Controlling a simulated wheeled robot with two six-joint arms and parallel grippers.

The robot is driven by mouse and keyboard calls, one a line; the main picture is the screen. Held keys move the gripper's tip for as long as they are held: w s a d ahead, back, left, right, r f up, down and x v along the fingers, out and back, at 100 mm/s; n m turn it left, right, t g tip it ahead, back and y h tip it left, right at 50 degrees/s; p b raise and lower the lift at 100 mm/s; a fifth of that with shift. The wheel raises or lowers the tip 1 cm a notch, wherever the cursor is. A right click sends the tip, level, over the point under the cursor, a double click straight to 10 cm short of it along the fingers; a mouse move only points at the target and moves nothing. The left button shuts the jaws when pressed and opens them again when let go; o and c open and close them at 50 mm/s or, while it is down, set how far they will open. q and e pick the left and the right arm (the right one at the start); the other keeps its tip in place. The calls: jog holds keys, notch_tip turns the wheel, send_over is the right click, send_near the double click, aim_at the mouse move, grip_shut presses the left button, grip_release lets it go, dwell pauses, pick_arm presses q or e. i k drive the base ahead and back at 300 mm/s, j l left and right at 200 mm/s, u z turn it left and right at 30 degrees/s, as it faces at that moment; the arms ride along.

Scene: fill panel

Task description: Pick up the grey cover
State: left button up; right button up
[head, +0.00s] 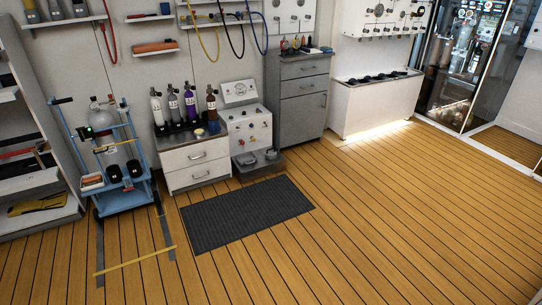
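Neither of my grippers shows in the head view. I cannot make out for certain which thing is the grey cover. Small grey items (249,159) lie on a low dark shelf at the foot of the white gauge panel (247,125), too small to identify. Several bottles or cylinders with dark tops (190,104) stand on the white drawer unit (196,163), with small items near them.
A blue cart (125,200) carrying grey cylinders stands at the left, beside white shelving (38,218). A dark grey mat (245,214) lies on the wooden floor. A grey cabinet (303,103) and white bench (375,106) line the wall. The floor at right is clear.

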aim_at(271, 154)
jog(key=i+l+z, duration=0.4)
jog(key=i, duration=0.85)
jog(key=i+l+z, duration=0.1)
jog(key=i+z, duration=0.25)
jog(key=i, duration=0.9)
